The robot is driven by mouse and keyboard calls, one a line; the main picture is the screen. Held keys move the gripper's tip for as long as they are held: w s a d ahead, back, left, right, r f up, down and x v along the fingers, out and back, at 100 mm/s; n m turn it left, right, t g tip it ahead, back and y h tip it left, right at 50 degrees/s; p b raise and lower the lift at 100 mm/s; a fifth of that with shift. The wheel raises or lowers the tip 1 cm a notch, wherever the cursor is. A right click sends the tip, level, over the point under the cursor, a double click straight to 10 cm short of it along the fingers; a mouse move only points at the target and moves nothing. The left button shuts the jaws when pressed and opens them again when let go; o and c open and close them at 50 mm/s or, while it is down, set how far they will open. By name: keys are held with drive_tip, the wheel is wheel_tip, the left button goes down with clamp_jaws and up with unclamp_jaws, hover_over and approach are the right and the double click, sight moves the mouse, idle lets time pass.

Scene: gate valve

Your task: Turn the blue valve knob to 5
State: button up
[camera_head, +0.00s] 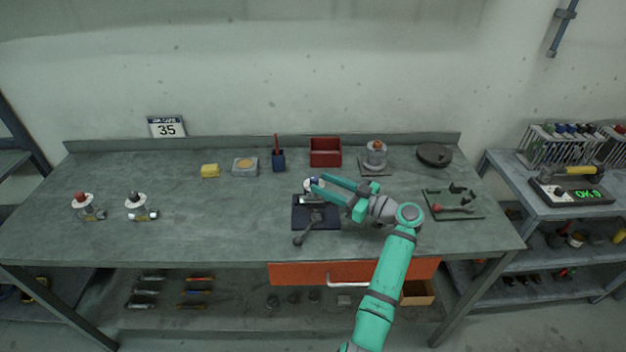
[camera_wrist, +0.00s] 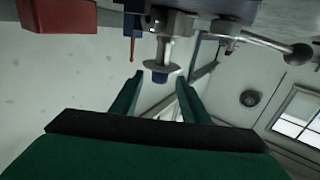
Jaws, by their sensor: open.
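The blue valve knob (camera_head: 314,181) stands on a valve fixed to a dark base plate (camera_head: 328,221) near the bench's middle. In the wrist view the blue knob (camera_wrist: 160,77) caps a stem with a pale round disc (camera_wrist: 158,66), shown upside down. My gripper (camera_head: 318,184) is open, and its fingers reach in from the right around the knob. In the wrist view my gripper (camera_wrist: 159,80) has one fingertip on each side of the knob, with visible gaps. The knob's pointer and scale numbers are too small to read.
A dark lever (camera_head: 298,240) sticks out at the valve's front. Behind stand a blue holder (camera_head: 279,161), a red bin (camera_head: 325,152) and a red-topped valve (camera_head: 376,149). A green tray (camera_head: 465,213) lies right. Two small valves stand far left; the bench between is clear.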

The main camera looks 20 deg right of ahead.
drive_tip(key=shift+v, duration=1.4)
